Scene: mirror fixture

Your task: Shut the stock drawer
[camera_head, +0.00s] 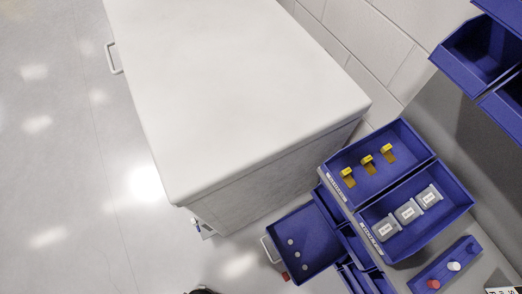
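A blue drawer (317,232), which I take to be the stock drawer, stands pulled out from the blue drawer unit at lower centre-right. It has a pale bar handle (268,250) on its left-facing front. Three small pale round pieces (297,254) lie inside it. My gripper does not show in this view. Only a dark sliver shows at the bottom edge, and I cannot tell what it is.
A large white cabinet (235,90) stands beside the drawer. A small red object (285,276) is by the drawer's front corner. Above are blue bins with yellow pieces (368,164) and grey boxes (407,211). Pale floor (60,180) lies open at left.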

